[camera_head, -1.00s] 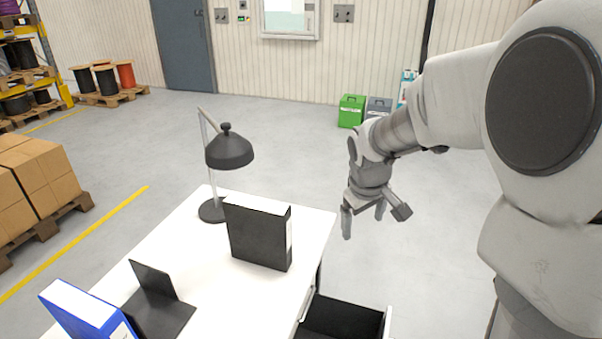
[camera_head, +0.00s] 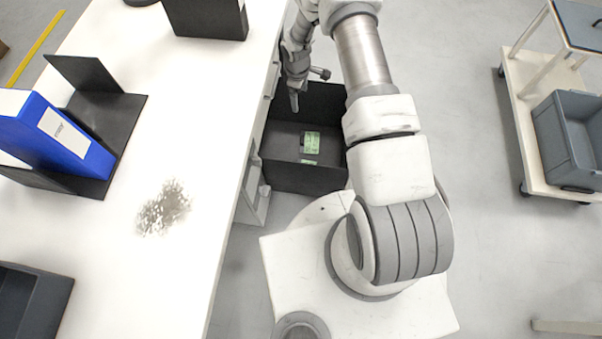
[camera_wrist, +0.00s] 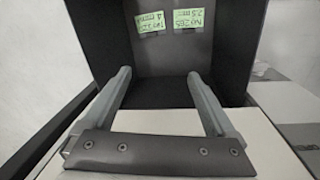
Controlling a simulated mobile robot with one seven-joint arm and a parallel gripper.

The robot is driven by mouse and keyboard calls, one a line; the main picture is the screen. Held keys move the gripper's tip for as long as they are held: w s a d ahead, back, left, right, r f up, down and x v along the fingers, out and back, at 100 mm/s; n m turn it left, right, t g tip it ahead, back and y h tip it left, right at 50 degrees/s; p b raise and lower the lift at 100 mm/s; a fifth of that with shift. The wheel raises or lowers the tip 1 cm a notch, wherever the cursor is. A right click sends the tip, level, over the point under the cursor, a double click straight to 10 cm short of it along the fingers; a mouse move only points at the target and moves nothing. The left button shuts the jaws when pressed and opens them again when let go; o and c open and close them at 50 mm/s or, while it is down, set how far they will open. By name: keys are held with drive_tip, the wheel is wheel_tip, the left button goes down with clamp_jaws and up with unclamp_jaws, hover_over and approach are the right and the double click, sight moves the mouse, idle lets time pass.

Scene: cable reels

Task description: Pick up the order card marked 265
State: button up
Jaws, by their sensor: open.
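The left card (camera_wrist: 149,22) bears a different number that I cannot read surely. In the head view my gripper (camera_head: 294,104) is at the drawer's far left part, apart from the cards.
The white desk (camera_head: 190,100) runs along the drawer's left side. On it stand a blue binder (camera_head: 65,135), a black bookend (camera_head: 115,105) and a black binder (camera_head: 205,18). The drawer walls surround the cards. A cart with a grey bin (camera_head: 565,140) stands at the right.

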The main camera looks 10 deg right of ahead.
drive_tip(key=s+f+b, duration=0.2)
drive_tip(key=f+b, duration=0.1)
drive_tip(key=f, duration=0.8)
drive_tip(key=s+a+f+n+b, duration=0.1)
drive_tip(key=s+f+b, duration=0.1)
drive_tip(key=f, duration=1)
drive_tip(key=s+a+f+n+g+b, duration=0.1)
drive_tip(key=f+b, duration=0.3)
drive_tip(key=f, duration=0.7)
drive_tip(key=shift+s+a+f+y, duration=0.15)
drive_tip(key=shift+s, duration=0.3)
drive_tip(key=shift+s+a+f+y, duration=0.1)
drive_tip(key=shift+s+f+y, duration=0.05)
drive_tip(key=shift+s, duration=0.25)
drive_tip(key=shift+w+f+b, duration=0.1)
drive_tip(key=shift+f+b, duration=1.7)
drive_tip(key=shift+f, duration=1.1)
clamp_jaws()
